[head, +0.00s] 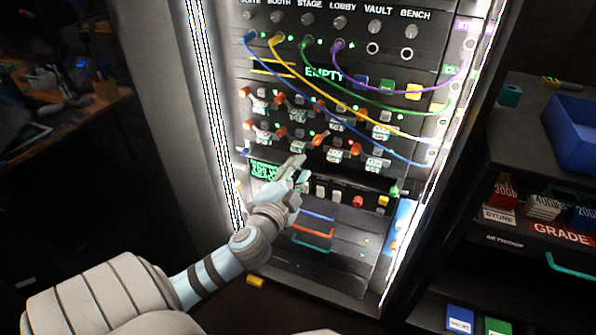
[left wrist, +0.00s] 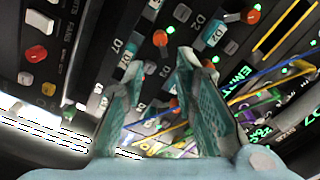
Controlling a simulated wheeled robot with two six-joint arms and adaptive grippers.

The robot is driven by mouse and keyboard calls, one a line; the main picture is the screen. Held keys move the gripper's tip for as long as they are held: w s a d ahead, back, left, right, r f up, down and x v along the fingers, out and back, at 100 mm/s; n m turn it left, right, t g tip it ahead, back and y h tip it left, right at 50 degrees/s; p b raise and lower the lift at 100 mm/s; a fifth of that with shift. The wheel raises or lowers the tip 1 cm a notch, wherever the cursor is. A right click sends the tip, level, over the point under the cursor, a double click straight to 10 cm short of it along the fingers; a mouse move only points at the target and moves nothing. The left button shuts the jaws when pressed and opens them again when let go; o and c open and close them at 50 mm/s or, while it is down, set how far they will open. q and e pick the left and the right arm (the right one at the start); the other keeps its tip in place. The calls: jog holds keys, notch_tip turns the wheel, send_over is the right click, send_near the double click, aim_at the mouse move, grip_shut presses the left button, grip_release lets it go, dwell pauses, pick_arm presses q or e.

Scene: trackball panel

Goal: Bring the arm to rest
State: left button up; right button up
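My left gripper (head: 295,168) is in front of the lower part of a tall black rack panel (head: 290,85) in the head view. In the left wrist view, my left gripper (left wrist: 162,65) has its two green-lined fingers apart, with nothing between them. The panel (left wrist: 70,45) lies beyond the fingertips, with labelled switches and lit green dots. Whether a fingertip touches the panel I cannot tell. The gripper hides part of a green display (head: 262,171). My right gripper is not in view.
Blue, yellow, green and purple cables (head: 385,97) run across the panel to its right edge. Orange-capped switches (head: 321,139) stick out above the gripper. A dark shelf unit with a blue bin (head: 575,135) stands at right. The space left of the rack is dark.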

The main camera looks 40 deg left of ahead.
pick_arm(q)
jog(key=shift+s, duration=0.15)
jog(key=shift+d, duration=0.1)
dwell(0.3)
jog(key=s+a+f+n+g+h+p, duration=0.1)
jog(key=s+a+f+g, duration=0.15)
jog(key=f, duration=0.85)
jog(key=s+a+f+g+h+p, duration=0.1)
jog(key=f+g, duration=0.2)
jog(key=f, duration=0.7)
jog(key=s+d+f+n+g+p, duration=0.1)
jog(key=s+f+n+g+p, duration=0.3)
jog(key=s+f, duration=0.95)
jog(key=s+d+f+n+g+h+p, duration=0.1)
jog(key=s+d+f+g, duration=0.1)
jog(key=s, duration=0.5)
jog(key=s+d+f+n+g+h, duration=0.1)
jog(key=s+d+f+g, duration=0.1)
jog(key=s+d+f, duration=0.2)
jog(key=s+d+f+g+h+p, duration=0.1)
jog(key=s+d+f, duration=0.3)
jog(key=s+d, duration=0.4)
jog(key=s+g, duration=0.1)
jog(key=s, duration=0.2)
jog(key=shift+s+n+p, duration=0.25)
jog(key=shift+n+p, duration=0.1)
jog(key=shift+n, duration=0.05)
